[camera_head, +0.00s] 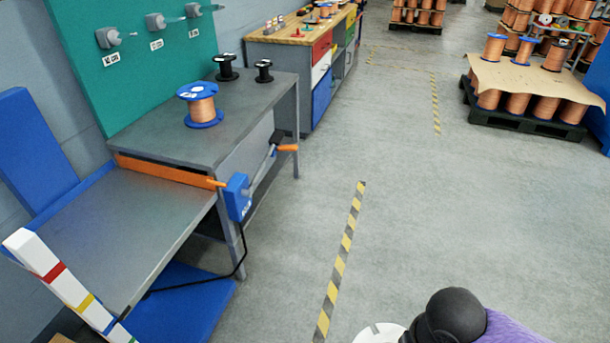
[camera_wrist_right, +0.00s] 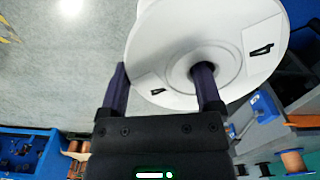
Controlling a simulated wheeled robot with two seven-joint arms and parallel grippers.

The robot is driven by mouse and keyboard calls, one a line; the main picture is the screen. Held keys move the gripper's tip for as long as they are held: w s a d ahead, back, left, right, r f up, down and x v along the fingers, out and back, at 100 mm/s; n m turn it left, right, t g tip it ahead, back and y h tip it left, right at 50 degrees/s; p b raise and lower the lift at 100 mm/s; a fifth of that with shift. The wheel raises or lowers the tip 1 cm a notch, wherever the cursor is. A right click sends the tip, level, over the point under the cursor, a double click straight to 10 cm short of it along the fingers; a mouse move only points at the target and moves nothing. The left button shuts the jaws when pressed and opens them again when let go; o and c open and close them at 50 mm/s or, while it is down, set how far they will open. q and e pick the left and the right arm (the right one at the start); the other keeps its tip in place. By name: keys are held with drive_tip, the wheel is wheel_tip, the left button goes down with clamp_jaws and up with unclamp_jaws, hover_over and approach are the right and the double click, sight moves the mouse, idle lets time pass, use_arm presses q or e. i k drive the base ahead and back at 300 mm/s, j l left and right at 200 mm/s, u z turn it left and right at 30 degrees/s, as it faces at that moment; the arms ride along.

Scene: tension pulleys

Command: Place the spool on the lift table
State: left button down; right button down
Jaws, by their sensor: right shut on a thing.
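A white spool (camera_wrist_right: 185,35) fills the upper middle of the right wrist view; a white disc edge (camera_head: 378,334) shows at the bottom of the head view. My right gripper (camera_wrist_right: 163,68) is shut on the spool: one finger enters the hub hole and the other lies outside, at the flange's left edge. The spool's far side is hidden. The lift table (camera_head: 125,225) has a flat, empty grey top and a blue base, at the lower left of the head view. The spool is well to its right, apart from it. My left gripper is not in view.
A grey workbench (camera_head: 240,99) adjoins the lift table, bearing a blue-flanged copper spool (camera_head: 201,107) and two black spools. A blue box with a crank (camera_head: 238,196) sticks out at the bench corner. A banded white post (camera_head: 62,283) stands lower left. The floor between is clear.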

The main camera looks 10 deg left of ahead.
sight(125, 215)
drive_tip(key=i+u, duration=0.4)
drive_tip(key=i+l+u, duration=0.1)
drive_tip(key=i+u, duration=0.3)
drive_tip(key=i+l+u, duration=0.2)
drive_tip(key=u, duration=0.2)
drive_tip(key=i+u, duration=0.25)
drive_tip(key=u, duration=0.25)
drive_tip(key=i+l+u, duration=0.1)
drive_tip(key=i+u, duration=0.15)
drive_tip(key=u, duration=0.25)
drive_tip(key=i+l+u, duration=0.2)
drive_tip(key=u, duration=0.3)
drive_tip(key=i+l+u, duration=0.25)
drive_tip(key=u, duration=0.25)
